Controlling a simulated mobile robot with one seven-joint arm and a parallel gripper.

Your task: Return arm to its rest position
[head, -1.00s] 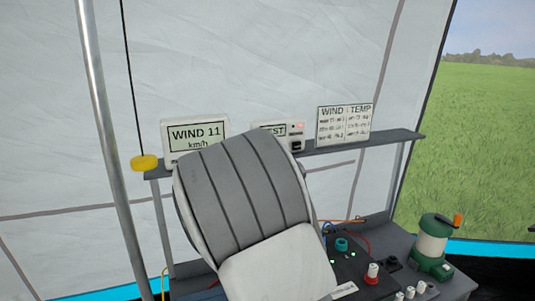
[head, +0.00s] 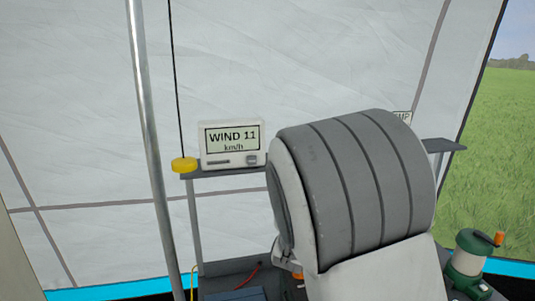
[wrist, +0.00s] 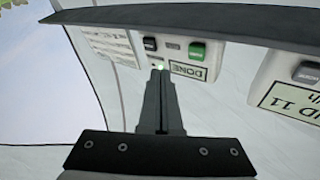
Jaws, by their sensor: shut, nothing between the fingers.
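My gripper (wrist: 160,75) shows in the wrist view with its two dark fingers together, empty. The wrist view is upside down. The fingertips appear close to a white box reading DONE (wrist: 182,70), which has a green button and a small lit green light. I cannot tell if they touch it. In the head view my grey and white arm covers the middle of the scene and hides this box and my gripper.
A wind meter (head: 232,146) reading 11 km/h stands on the grey shelf (head: 445,146). A printed card (wrist: 112,42) is beside the DONE box.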

